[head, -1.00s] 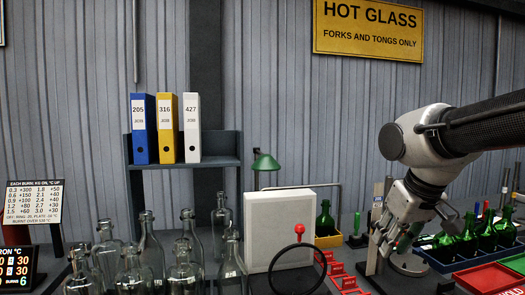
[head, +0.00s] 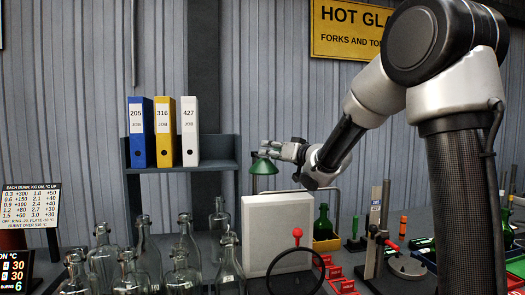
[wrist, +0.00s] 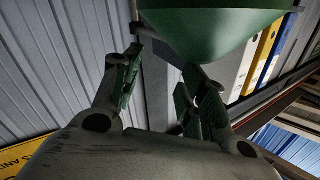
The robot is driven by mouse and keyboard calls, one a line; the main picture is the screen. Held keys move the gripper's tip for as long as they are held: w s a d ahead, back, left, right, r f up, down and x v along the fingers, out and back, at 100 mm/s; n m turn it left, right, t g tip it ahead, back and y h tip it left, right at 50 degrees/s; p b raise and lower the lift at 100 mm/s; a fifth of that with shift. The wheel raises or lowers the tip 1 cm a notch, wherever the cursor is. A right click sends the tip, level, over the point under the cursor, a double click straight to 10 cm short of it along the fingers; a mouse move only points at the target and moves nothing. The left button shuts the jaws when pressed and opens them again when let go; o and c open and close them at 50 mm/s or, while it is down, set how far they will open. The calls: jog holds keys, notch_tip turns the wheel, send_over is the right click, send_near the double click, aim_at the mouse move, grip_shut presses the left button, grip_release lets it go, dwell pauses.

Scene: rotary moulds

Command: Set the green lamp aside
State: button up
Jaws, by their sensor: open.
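The green lamp (head: 263,166) has a cone-shaped shade and stands behind the white panel (head: 278,228). Its lower parts are hidden by the panel. My gripper (head: 268,149) is at the top right of the shade in the head view, with its fingers pointing left. In the wrist view the shade (wrist: 215,30) fills the top middle, just past the fingertips. There my gripper (wrist: 160,80) is open, its two green-padded fingers apart. I cannot tell whether the fingers touch the lamp.
Clear glass bottles (head: 185,270) crowd the front left. A shelf (head: 182,167) with blue, yellow and white binders is left of the lamp.

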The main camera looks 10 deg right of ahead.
jog(key=x, duration=0.5)
jog(key=shift+w, duration=0.2)
grip_shut()
